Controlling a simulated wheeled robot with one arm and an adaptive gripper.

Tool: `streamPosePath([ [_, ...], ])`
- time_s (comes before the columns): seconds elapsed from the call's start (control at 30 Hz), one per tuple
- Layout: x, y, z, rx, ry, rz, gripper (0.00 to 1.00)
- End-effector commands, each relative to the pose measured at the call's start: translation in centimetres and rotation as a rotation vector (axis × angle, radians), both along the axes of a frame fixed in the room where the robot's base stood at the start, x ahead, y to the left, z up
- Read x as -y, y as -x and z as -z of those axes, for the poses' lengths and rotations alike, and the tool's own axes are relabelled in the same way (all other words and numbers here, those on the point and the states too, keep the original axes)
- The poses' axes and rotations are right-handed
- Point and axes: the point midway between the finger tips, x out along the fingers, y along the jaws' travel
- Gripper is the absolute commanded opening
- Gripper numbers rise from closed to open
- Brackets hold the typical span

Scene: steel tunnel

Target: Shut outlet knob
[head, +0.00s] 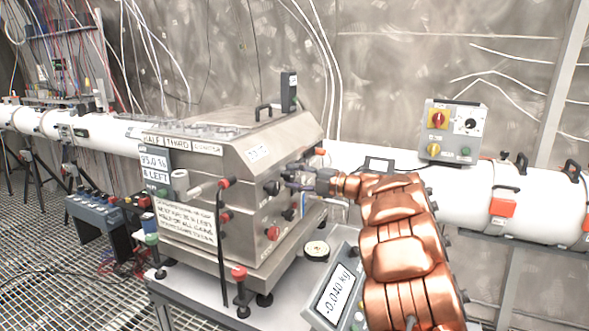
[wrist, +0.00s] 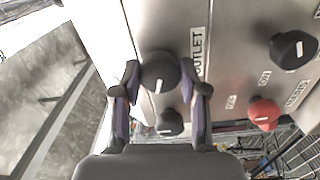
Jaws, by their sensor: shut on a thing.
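The outlet knob (wrist: 160,72) is a round black knob with a short white mark pointing down, beside the OUTLET label (wrist: 199,50) on a steel face. My gripper (wrist: 160,76) has its purple-padded fingers shut on this knob from both sides. In the head view my gripper (head: 300,179) reaches the right side of the steel box (head: 185,130), where the held knob is hard to make out.
A second black knob (wrist: 170,122) sits just below the held one. A red knob (wrist: 264,112) and another black knob (wrist: 294,50) are to the right. A scale display (head: 335,293) reads -0.040 kg near a round gauge (head: 316,251). A control box (head: 453,132) stands behind.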

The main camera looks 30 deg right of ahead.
Motion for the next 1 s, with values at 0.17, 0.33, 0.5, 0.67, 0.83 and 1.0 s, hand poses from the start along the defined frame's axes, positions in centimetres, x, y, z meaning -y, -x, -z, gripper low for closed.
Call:
streamPosePath([
  [0.17, 0.0, -0.02, -0.5, -0.088, -0.147, -0.001, 0.08],
  [0.33, -0.03, -0.04, -0.5, -0.171, -0.284, -0.002, 0.08],
  [0.5, 0.02, -0.01, -0.51, -0.254, -0.424, -0.001, 0.08],
  [0.67, -0.04, -0.01, -0.49, -0.334, -0.553, -0.001, 0.08],
  [0.83, -0.03, 0.01, -0.4, -0.419, -0.691, -0.001, 0.08],
  [1.0, 0.01, 0.01, -0.31, -0.495, -0.821, 0.0, 0.08],
])
